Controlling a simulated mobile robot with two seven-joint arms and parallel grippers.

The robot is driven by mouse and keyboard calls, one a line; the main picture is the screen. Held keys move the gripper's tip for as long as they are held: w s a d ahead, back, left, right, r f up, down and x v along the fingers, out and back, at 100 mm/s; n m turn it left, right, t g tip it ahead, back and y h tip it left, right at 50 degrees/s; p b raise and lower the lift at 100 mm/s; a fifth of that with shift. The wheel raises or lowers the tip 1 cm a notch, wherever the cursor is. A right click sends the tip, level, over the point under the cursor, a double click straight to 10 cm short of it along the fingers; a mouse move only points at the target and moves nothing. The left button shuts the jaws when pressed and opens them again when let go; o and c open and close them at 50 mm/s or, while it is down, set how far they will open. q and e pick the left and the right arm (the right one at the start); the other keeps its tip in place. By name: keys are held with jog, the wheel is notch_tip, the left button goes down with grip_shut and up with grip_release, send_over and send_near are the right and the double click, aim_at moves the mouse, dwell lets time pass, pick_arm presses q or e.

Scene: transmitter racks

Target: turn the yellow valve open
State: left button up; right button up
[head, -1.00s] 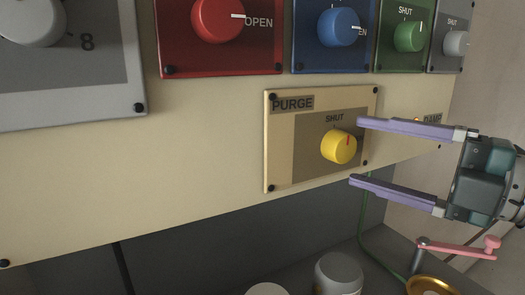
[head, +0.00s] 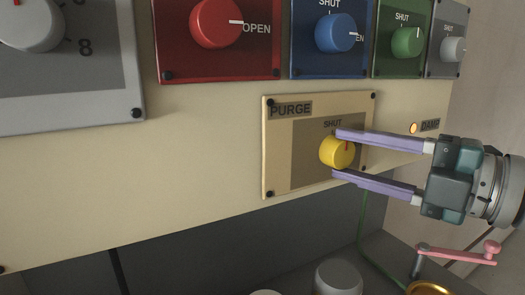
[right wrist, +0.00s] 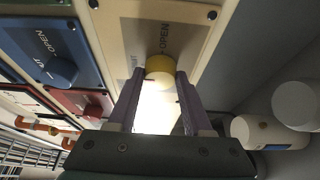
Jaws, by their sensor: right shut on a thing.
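The yellow valve (head: 337,153) is a round knob on the cream PURGE plate (head: 275,150). Its red mark points up toward the SHUT label. My right gripper (head: 338,153) comes in from the right, with one purple finger above the knob and one below. It is shut on the yellow valve. In the right wrist view the yellow valve (right wrist: 160,67) sits between the two fingertips, and the OPEN label shows beside it. My left gripper is not in view.
Red (head: 216,22), blue (head: 335,33), green (head: 407,42) and grey (head: 453,50) knobs line the panel above. A lit orange lamp (head: 413,128) is right of the plate. A pink crank (head: 460,253) and grey cylinder (head: 338,277) are below.

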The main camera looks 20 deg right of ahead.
grip_shut()
jog(key=m, duration=0.1)
jog(key=m+t, duration=0.1)
jog(key=m, duration=0.1)
jog(key=m+t, duration=0.1)
jog(key=shift+f+m, duration=0.25)
jog(key=shift+m, duration=0.05)
jog(key=m+t, duration=0.1)
jog(key=m, duration=0.3)
jog(key=shift+a+f, duration=0.1)
jog(key=m+t+h, duration=0.1)
jog(key=m, duration=0.2)
jog(key=m+t+h, duration=0.1)
jog(key=m, duration=0.2)
jog(key=shift+a+f+h, duration=0.1)
jog(key=shift+a+h, duration=0.05)
jog(key=shift+h, duration=0.15)
jog(key=m+h, duration=0.1)
jog(key=m, duration=0.3)
jog(key=m+t+h+p, duration=0.1)
jog(key=m+h, duration=0.1)
jog(key=m, duration=0.1)
jog(key=shift+a+m+h, duration=0.2)
jog(key=shift+m+h, duration=0.1)
jog(key=shift+m, duration=0.1)
jog(key=shift+f, duration=0.1)
